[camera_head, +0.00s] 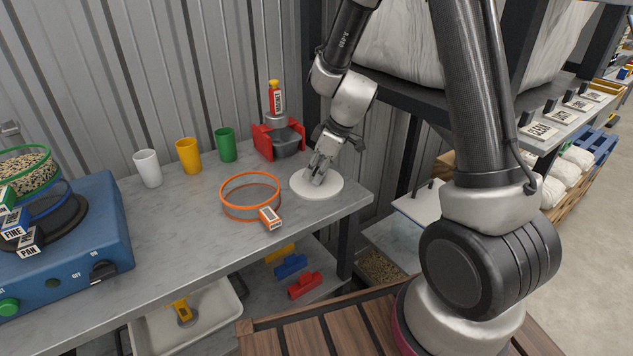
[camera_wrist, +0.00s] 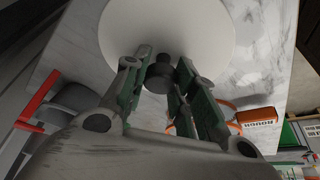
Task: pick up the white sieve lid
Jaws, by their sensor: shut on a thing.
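The white sieve lid (camera_head: 327,187) is a flat round disc near the right end of the grey worktop. My gripper (camera_head: 318,172) points down at its middle. In the wrist view the lid (camera_wrist: 120,30) fills the top, with a dark round knob (camera_wrist: 160,76) at its centre. My gripper (camera_wrist: 160,78) is shut on that knob, one finger on each side. The lid looks level. I cannot tell whether it touches the worktop or is slightly above it.
An orange-rimmed sieve (camera_head: 251,212) lies just left of the lid. A red holder (camera_head: 278,141) with a red bottle (camera_head: 275,98) stands behind. White (camera_head: 148,168), yellow (camera_head: 188,156) and green (camera_head: 226,145) cups stand along the back. A blue shaker (camera_head: 70,235) is at left.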

